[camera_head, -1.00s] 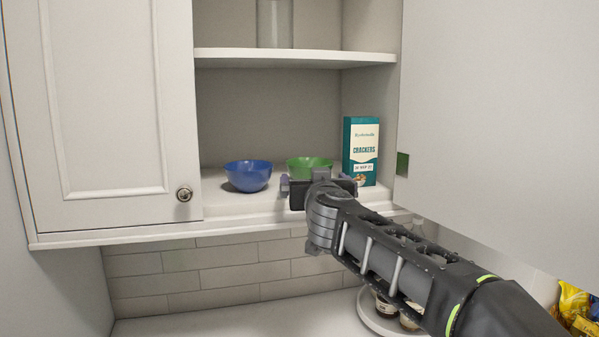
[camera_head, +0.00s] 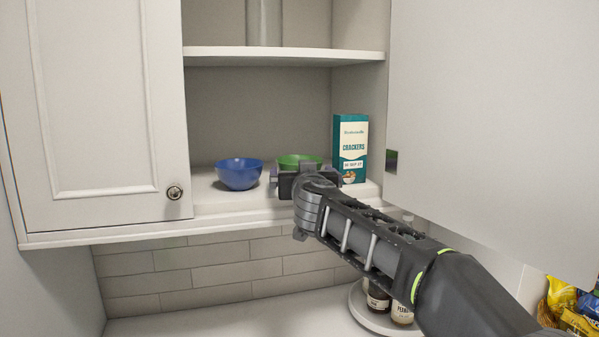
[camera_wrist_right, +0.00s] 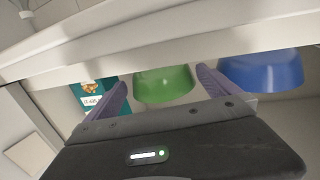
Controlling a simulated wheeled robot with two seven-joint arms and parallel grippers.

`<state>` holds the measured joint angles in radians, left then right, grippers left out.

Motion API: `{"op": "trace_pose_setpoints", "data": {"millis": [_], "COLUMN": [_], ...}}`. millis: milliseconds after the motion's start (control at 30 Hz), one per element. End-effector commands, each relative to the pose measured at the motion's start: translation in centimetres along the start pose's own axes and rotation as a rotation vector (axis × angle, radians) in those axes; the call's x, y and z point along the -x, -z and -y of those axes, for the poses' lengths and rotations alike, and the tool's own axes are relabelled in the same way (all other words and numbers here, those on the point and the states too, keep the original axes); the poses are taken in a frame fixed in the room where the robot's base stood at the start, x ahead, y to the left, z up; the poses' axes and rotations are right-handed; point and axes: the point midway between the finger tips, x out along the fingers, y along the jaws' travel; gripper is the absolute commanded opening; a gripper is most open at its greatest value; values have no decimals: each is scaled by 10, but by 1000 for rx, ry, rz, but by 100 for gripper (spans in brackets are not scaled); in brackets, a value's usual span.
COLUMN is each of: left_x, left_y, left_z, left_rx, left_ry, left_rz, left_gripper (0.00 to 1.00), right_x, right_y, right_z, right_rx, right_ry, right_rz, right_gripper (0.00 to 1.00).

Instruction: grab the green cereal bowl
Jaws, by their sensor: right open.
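The green cereal bowl (camera_head: 299,161) stands on the lower cabinet shelf, partly hidden in the head view behind my right gripper (camera_head: 305,181). In the right wrist view the green bowl (camera_wrist_right: 164,84) lies beyond and between the two spread fingers of my right gripper (camera_wrist_right: 162,92). The gripper is open with nothing held. I cannot tell how close the fingertips are to the bowl. My left gripper is in neither view.
A blue bowl (camera_head: 240,174) stands left of the green one. A teal crackers box (camera_head: 350,148) stands to its right. The upper shelf (camera_head: 285,57) runs above. The open cabinet door (camera_head: 490,130) is at the right. Jars (camera_head: 378,299) sit on the counter below.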

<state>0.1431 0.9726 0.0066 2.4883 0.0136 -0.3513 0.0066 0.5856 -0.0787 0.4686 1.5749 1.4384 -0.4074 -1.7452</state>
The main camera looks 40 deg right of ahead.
Motion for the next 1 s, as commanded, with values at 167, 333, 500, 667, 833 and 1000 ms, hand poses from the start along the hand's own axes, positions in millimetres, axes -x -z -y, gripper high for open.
{"op": "trace_pose_setpoints", "data": {"millis": [167, 333, 500, 667, 833, 1000], "left_x": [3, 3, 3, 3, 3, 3], "left_y": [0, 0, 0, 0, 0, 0], "left_z": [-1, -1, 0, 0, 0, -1], "left_rx": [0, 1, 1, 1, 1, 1], "left_ry": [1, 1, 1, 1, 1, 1], "left_rz": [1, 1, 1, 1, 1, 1], "left_gripper": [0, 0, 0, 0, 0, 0], "right_x": [-26, -32, -32, -32, -31, -31], "right_y": [0, 0, 0, 0, 0, 0], "right_z": [1, 1, 1, 1, 1, 1], "right_rx": [-1, 0, 0, 0, 0, 0], "right_ry": [0, 0, 0, 0, 0, 0], "right_rz": [2, 0, 0, 0, 0, 0], "right_gripper": [100, 100, 100, 100, 100, 88]}}
